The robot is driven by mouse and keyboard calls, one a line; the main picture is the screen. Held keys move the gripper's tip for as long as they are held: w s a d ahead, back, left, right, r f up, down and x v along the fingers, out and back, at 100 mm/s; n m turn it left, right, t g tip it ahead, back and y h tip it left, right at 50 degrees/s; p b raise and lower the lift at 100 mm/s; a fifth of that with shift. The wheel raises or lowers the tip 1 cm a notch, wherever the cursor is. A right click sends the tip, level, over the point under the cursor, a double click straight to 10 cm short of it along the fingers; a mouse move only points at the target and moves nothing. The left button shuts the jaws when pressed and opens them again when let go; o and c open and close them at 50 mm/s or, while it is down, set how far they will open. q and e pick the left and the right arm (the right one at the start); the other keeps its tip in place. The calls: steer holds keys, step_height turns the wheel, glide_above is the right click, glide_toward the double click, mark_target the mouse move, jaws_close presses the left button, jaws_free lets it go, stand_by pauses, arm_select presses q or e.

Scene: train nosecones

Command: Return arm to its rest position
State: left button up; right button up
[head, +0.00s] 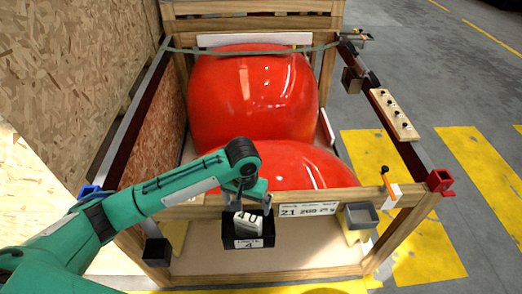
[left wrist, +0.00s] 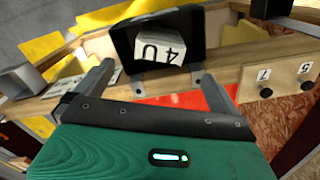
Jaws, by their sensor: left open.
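My left arm, green, comes in from the left in the head view. Its gripper (head: 246,194) hangs over the front rail of a wooden crate, just above a black bin (head: 262,236). A white block marked "40" (head: 247,222) sits tilted in the bin. In the left wrist view my left gripper (left wrist: 162,82) is open, its two grey fingers apart with nothing between them. The block (left wrist: 158,50) shows beyond the fingers, inside the bin (left wrist: 190,28). My right gripper is not in view.
The wooden crate (head: 300,268) holds two large red nosecones (head: 255,100). A grey bin (head: 359,217) hangs on the front rail, right of the black one. An orange clamp (head: 389,182) and a red bracket (head: 440,181) are at the right.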

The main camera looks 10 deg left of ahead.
mark_target(256, 223)
arm_select(q)
steer(key=shift+s+d, duration=0.1)
steer(key=s+d+f+m+t+h, duration=0.2)
steer(key=s+d+f+h, duration=0.15)
steer(key=s, duration=0.65)
steer(key=s+a+n+t+y, duration=0.1)
steer(key=s+a+t+y, duration=0.15)
steer(key=s+a, duration=0.95)
step_height(256, 223, down, 31)
steer(key=g, duration=0.2)
steer(key=s+a+f+g+y, duration=0.1)
steer(key=s+a+f, duration=0.2)
steer(key=s+f, duration=1.6)
steer(key=shift+a+f+b, duration=0.15)
steer(key=shift+f+b, duration=0.15)
steer(key=shift+f, duration=0.2)
steer(key=shift+s+a+f+g, duration=0.1)
steer(key=shift+s+f+g, duration=0.15)
steer(key=shift+s, duration=0.3)
steer(key=shift+c, duration=0.2)
